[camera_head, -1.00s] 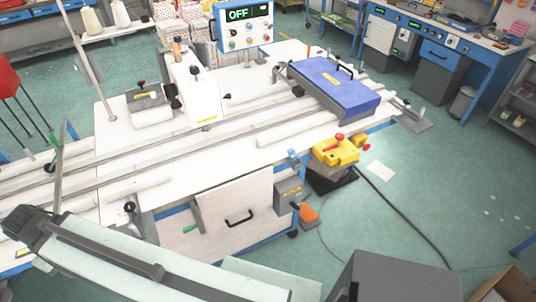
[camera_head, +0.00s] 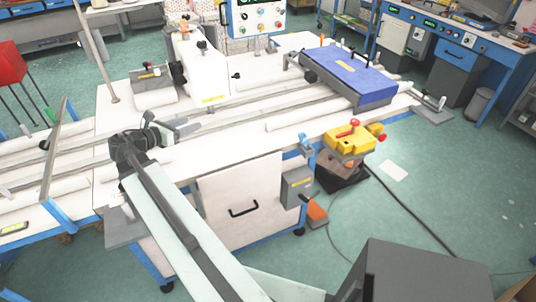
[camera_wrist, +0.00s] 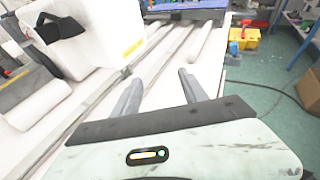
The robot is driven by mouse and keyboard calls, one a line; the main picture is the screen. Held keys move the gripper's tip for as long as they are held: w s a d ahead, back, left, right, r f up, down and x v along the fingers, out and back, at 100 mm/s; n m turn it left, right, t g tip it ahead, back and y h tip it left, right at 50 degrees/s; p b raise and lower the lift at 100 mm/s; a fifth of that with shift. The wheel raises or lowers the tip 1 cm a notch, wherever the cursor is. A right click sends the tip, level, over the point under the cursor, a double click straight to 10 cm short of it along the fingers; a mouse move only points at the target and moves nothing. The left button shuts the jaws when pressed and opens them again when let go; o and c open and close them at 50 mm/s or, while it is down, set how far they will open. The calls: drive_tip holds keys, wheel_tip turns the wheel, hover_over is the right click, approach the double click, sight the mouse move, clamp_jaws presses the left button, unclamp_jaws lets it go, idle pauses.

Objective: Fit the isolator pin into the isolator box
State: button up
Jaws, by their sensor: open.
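My gripper (camera_head: 178,125) is open and empty over the white sewing table, and its two fingers (camera_wrist: 160,80) stand apart in the wrist view. A grey box (camera_head: 297,187) with a small label, which looks like the isolator box, is fixed to the table's front right side. A small blue piece (camera_head: 305,145) stands just above it at the table edge; I cannot tell whether it is the isolator pin. It also shows in the wrist view (camera_wrist: 233,50), well ahead and right of my fingers. No other pin can be made out.
A yellow unit with red knobs (camera_head: 351,138) sits on a dark stand right of the table. A white sewing machine head (camera_head: 203,78), rails and a blue case (camera_head: 348,75) occupy the tabletop.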

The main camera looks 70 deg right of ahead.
drive_tip(key=s+d+f+m+g+b, duration=0.1)
drive_tip(key=s+d+f+g+b, duration=0.15)
drive_tip(key=s+d, duration=0.45)
drive_tip(key=s+d+f+g+b, duration=0.1)
drive_tip(key=s+d+g+b, duration=0.3)
drive_tip(key=s, duration=0.6)
drive_tip(key=m+g+y+b, duration=0.2)
hover_over(300, 139)
drive_tip(key=v, duration=0.6)
drive_tip(key=f, duration=0.2)
wheel_tip(300, 139, down, 8)
drive_tip(key=b, duration=0.8)
drive_tip(key=shift+d+f+b, duration=0.1)
drive_tip(key=shift+d+b, duration=0.05)
drive_tip(key=shift+b, duration=0.2)
drive_tip(key=shift+s+d+r, duration=0.3)
drive_tip(key=shift+s+d, duration=0.1)
drive_tip(key=shift+s, duration=0.1)
drive_tip(key=x, duration=0.6)
drive_tip(key=shift+s+d, duration=0.15)
clamp_jaws()
